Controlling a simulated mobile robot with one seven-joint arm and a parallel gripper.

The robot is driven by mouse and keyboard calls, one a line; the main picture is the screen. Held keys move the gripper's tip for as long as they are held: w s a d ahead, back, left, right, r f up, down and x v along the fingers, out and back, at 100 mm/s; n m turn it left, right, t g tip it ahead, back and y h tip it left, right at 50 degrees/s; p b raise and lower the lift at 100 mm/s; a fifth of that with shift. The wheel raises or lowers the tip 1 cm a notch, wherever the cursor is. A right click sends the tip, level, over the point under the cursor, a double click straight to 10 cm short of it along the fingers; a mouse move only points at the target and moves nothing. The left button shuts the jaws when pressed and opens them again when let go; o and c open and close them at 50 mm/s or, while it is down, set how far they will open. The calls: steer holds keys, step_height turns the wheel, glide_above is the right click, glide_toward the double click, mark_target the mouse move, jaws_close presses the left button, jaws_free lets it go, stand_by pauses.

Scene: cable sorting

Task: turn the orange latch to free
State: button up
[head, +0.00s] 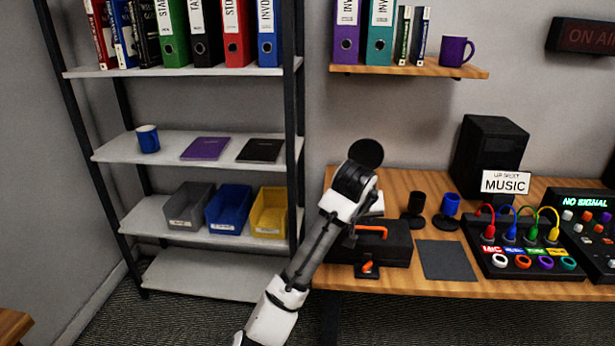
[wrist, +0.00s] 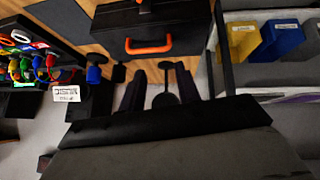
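The orange latch (head: 368,267) sits on a small black base at the front of a black case (head: 398,251), near the desk's front edge. The case has an orange handle (head: 372,232). In the wrist view the case (wrist: 185,30) and its handle (wrist: 148,48) show at the top; only a sliver of orange, possibly the latch, shows at the upper edge. My gripper (wrist: 161,85) is open, its two dark fingers apart with nothing held between them. It is apart from the latch. In the head view my wrist hides most of the gripper, above and behind the case.
A dark mat (head: 447,260) lies right of the case. A cable panel (head: 520,262) is further right. A shelf rack (head: 294,130) stands close left of my arm.

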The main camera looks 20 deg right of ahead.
steer(key=w+a+r+n+t+h+b, duration=0.1)
steer(key=w+a+r+n+t+h, duration=0.1)
steer(key=w+a+r, duration=0.6)
steer(key=a+r+t+h, duration=0.1)
steer(key=t, duration=0.1)
steer(key=shift+w+a+t, duration=0.2)
steer(key=shift+t, duration=0.2)
